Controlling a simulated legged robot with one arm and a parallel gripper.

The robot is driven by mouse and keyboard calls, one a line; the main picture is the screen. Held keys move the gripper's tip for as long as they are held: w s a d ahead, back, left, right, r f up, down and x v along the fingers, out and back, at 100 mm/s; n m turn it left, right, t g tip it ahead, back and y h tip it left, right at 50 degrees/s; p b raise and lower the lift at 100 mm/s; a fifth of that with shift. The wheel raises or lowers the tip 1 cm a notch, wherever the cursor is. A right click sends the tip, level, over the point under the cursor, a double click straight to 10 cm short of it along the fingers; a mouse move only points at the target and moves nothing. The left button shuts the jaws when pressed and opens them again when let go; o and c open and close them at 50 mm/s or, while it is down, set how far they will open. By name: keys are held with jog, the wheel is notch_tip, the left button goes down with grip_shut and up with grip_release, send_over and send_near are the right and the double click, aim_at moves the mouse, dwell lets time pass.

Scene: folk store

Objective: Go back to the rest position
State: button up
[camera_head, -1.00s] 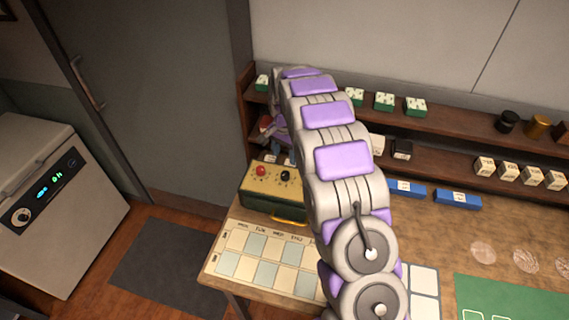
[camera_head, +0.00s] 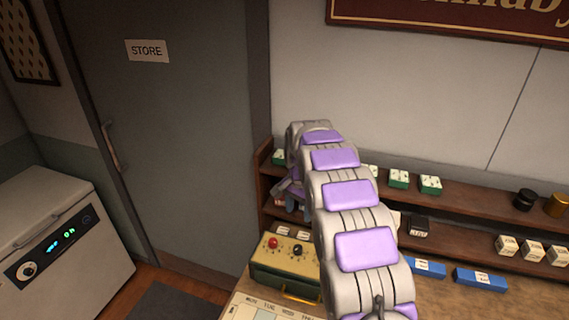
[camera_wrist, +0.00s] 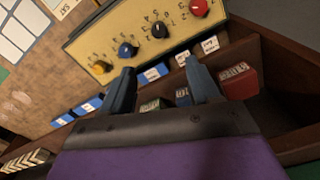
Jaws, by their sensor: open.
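My gripper (camera_wrist: 160,92) is open in the wrist view, its two dark fingers apart with nothing held between them. Small labelled boxes, one blue (camera_wrist: 183,96) and one red (camera_wrist: 238,82), show just beyond the fingers on the shelf. In the head view my purple and grey arm reaches forward to the left end of the shelf unit, and my gripper (camera_head: 288,188) is small and partly hidden there. A yellow-topped control box (camera_head: 284,262) with a red knob and a black knob stands on the desk just below it.
The wooden shelf unit (camera_head: 465,240) holds several small boxes and two round tins. Blue boxes (camera_head: 480,279) sit on the desk. A grey door marked STORE (camera_head: 190,130) and a white appliance (camera_head: 75,250) with a lit display are at left. Open floor lies between them and the desk.

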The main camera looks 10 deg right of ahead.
jog(key=s+d+r+n+b, duration=0.1)
jog(key=s+r, duration=0.2)
jog(key=s, duration=0.3)
jog(key=s+d+r+n+b, duration=0.1)
jog(key=s+r, duration=0.2)
jog(key=s, duration=0.4)
jog(key=s+f+n+g+b, duration=0.1)
jog(key=s+f+n+b, duration=0.1)
jog(key=s, duration=1.5)
jog(key=s+d+f+n+b, duration=0.1)
jog(key=s+n, duration=0.3)
jog(key=s, duration=1.4)
jog(key=shift+s+f+n+g+b, duration=0.35)
jog(key=shift+f+n+g, duration=0.05)
jog(key=shift+f, duration=0.2)
jog(key=shift+w, duration=0.1)
